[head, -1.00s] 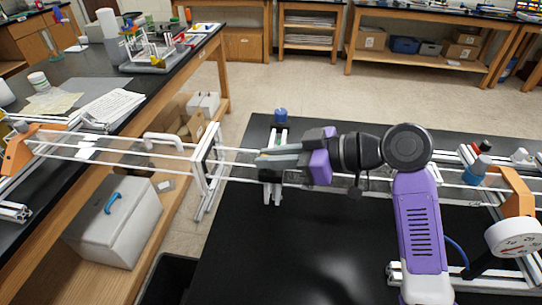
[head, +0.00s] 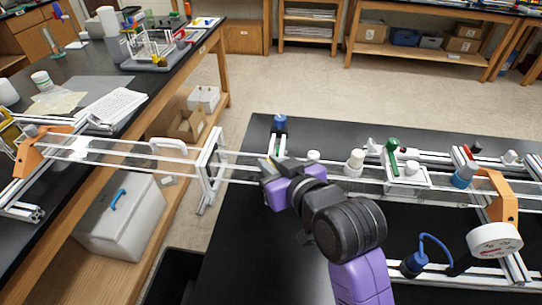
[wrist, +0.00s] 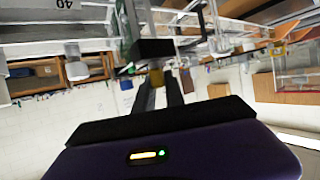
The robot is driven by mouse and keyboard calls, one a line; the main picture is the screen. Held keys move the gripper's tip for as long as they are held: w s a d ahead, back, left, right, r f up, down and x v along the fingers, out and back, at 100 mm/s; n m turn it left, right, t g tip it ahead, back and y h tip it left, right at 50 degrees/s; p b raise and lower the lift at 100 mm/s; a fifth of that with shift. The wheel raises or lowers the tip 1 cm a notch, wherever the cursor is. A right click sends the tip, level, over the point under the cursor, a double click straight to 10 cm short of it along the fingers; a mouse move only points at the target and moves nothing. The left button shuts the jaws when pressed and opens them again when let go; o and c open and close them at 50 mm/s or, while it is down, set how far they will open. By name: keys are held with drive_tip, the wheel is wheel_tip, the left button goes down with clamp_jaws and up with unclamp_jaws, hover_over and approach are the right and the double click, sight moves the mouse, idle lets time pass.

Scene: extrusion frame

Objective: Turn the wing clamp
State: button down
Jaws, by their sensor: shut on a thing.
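My gripper (head: 267,166) is on the frame's rails in the middle of the head view, pointing away from me. In the wrist view its two dark fingers (wrist: 159,90) run up to a small brassy-yellow piece (wrist: 156,77), which I take for the wing clamp. They are shut on it, just below a dark block (wrist: 152,48). In the head view my wrist and gripper body hide most of the clamp, and its turn angle cannot be told.
A blue knob (head: 280,121) tops the upright behind my gripper. Right along the rails are a white knob (head: 355,158), a green handle (head: 392,146) and a dial gauge (head: 495,239). A grey toolbox (head: 122,222) stands at left. The black tabletop (head: 240,262) in front is clear.

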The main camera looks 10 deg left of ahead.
drive_tip(key=shift+m+t+h+p, duration=0.5)
drive_tip(key=shift+m, duration=0.1)
drive_tip(key=c, duration=1.4)
unclamp_jaws()
drive_tip(key=b+v, duration=0.1)
drive_tip(key=v, duration=0.6)
drive_tip(key=shift+s+r, duration=0.2)
drive_tip(key=shift+s, duration=0.15)
drive_tip(key=shift+d, duration=0.15)
